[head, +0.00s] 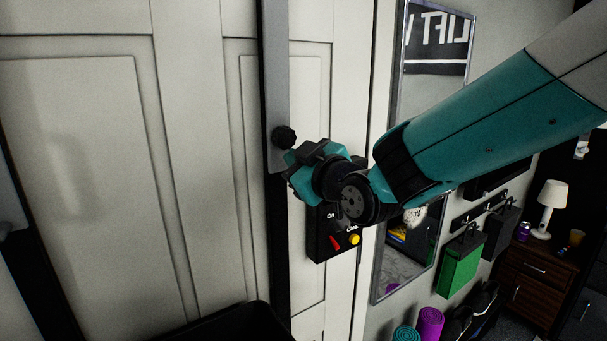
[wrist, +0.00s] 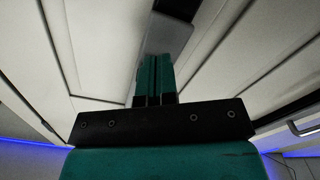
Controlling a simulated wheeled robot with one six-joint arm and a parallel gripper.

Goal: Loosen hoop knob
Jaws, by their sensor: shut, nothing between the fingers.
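My gripper (head: 296,158) is just below and to the right of the knob in the head view. Whether it touches the knob or post cannot be told. In the wrist view the two teal fingers of my gripper (wrist: 155,75) lie together, with nothing seen between them. A grey plate-like surface (wrist: 165,35) lies beyond the fingertips. The knob cannot be made out clearly there.
A black control box (head: 322,248) with a red switch and a yellow button is just below my gripper. A framed mirror (head: 385,270) is to the right. Green and black bags hang further right, near a wooden nightstand (head: 540,275) with a white lamp (head: 550,200).

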